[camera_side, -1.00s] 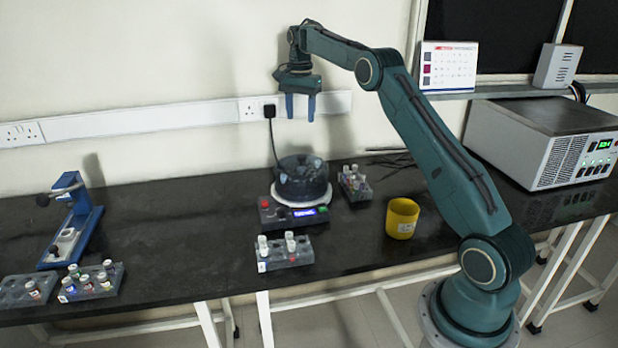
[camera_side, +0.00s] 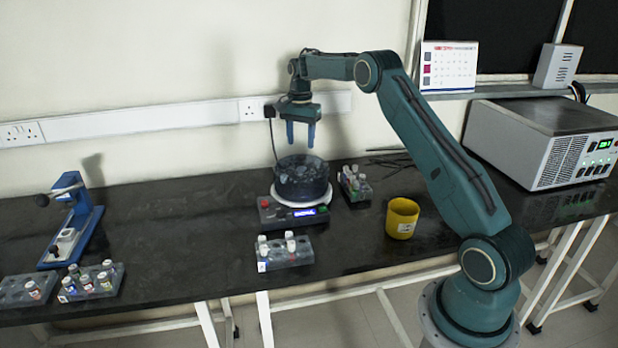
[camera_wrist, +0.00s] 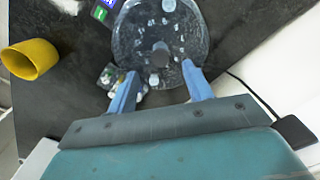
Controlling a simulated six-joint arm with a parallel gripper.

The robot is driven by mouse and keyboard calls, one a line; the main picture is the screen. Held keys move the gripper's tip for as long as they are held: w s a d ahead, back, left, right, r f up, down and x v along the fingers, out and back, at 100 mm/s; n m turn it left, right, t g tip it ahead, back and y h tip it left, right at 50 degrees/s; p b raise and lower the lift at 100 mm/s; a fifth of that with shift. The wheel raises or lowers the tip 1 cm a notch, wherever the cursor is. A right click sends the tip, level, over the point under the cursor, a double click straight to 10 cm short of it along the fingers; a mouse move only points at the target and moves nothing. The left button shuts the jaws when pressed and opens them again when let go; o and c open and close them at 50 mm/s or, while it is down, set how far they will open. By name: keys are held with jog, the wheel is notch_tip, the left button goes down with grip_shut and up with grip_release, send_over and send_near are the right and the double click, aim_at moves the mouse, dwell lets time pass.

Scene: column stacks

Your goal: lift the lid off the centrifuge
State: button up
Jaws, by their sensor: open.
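The centrifuge (camera_side: 300,186) stands on the black bench, with a dark see-through bowl on a white ring and a control panel (camera_side: 293,214) in front. Its clear lid (camera_wrist: 188,38) covers the bowl in the wrist view, with a grey knob (camera_wrist: 161,54) at its middle. My gripper (camera_side: 300,147) is open and empty, pointing down just above the lid. In the wrist view its blue fingers (camera_wrist: 158,88) are apart, and the knob lies between and beyond their tips. I cannot tell the exact height gap.
A tube rack (camera_side: 355,184) stands close to the right of the centrifuge, and another rack (camera_side: 285,252) stands in front. A yellow cup (camera_side: 402,218) is to the right. A blue press-like device (camera_side: 75,225) and more racks (camera_side: 90,283) are at the left. The bench between is clear.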

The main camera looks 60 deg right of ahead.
aim_at(301, 156)
jog(key=shift+d+f, duration=0.1)
jog(key=shift+f, duration=2.45)
grip_shut()
